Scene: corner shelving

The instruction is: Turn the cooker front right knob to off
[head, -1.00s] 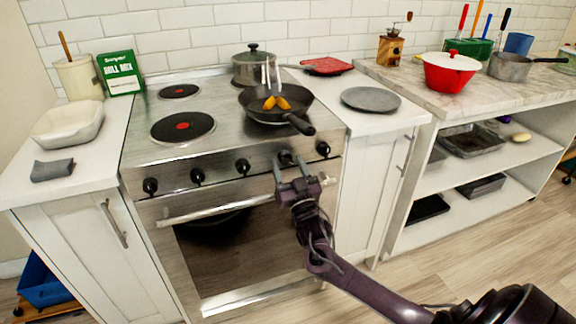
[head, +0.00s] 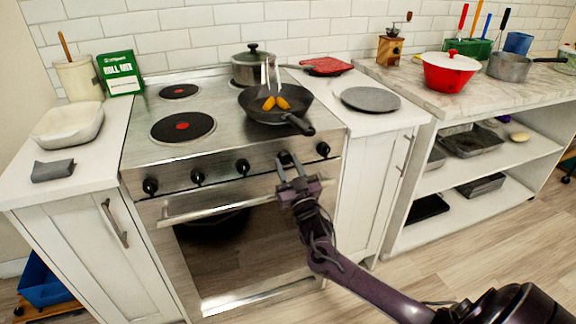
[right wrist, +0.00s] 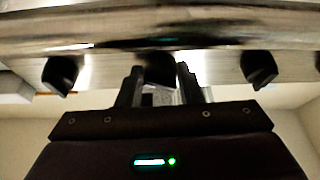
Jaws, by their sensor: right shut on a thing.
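The cooker (head: 230,148) has a row of several black knobs along its front panel. My right gripper (head: 289,164) is at the second knob from the right (head: 285,157) and is shut on it, with one finger on each side. In the right wrist view that knob (right wrist: 160,68) sits between the fingers of the gripper (right wrist: 160,78). The rightmost knob (head: 323,149) and the third from the right (head: 242,166) are free. The knob's pointer and panel markings are too small to read. My left gripper is not in view.
The oven handle (head: 205,212) runs just below the knobs, close to my right gripper. A black frying pan (head: 262,115) stands on the front right of the hob, its handle pointing toward the front edge. A lidded pot (head: 253,68) stands behind it.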

